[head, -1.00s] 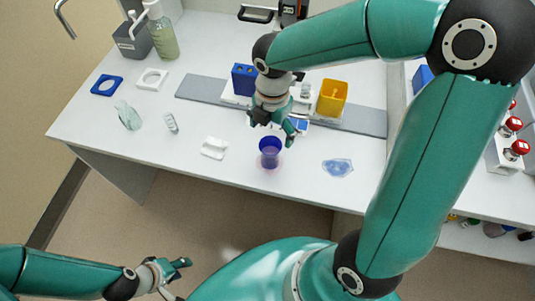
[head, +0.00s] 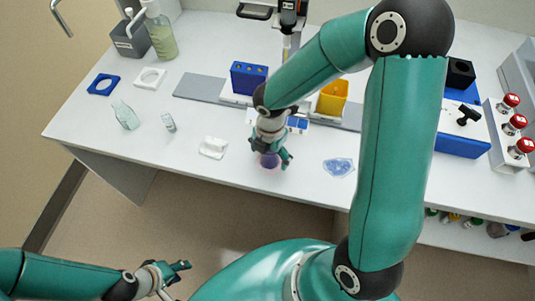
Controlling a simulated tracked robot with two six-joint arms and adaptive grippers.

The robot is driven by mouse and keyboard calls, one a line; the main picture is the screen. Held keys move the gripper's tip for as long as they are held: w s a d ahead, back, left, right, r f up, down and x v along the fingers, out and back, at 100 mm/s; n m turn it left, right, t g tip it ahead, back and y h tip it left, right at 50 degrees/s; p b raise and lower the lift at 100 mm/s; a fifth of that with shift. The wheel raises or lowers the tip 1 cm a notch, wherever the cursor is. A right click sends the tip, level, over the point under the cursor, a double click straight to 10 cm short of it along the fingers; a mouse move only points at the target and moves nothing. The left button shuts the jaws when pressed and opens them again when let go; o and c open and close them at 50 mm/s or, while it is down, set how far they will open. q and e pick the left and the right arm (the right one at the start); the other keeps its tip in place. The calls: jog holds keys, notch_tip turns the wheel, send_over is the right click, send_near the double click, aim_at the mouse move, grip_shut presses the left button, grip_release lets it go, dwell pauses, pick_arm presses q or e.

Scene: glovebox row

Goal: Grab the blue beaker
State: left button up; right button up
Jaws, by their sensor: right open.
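The blue beaker (head: 269,161) stands on the white bench near its front edge, partly hidden behind my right gripper. My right gripper (head: 271,156) is over the beaker from above, its fingers open on either side of the upper part. I cannot tell whether the fingers touch it. My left gripper (head: 184,279) is low at the bottom left, in front of the bench and far from the beaker. Its fingers look apart, with nothing between them.
A white tray (head: 213,147) lies left of the beaker, and a pale blue weighing dish (head: 338,167) lies right. A blue rack (head: 249,77) and yellow box (head: 333,97) stand behind. A glass bottle (head: 126,116) and small vial (head: 169,123) stand further left.

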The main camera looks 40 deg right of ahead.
jog(key=c, duration=1.1)
jog(key=shift+s, duration=0.1)
jog(key=shift+r, duration=0.2)
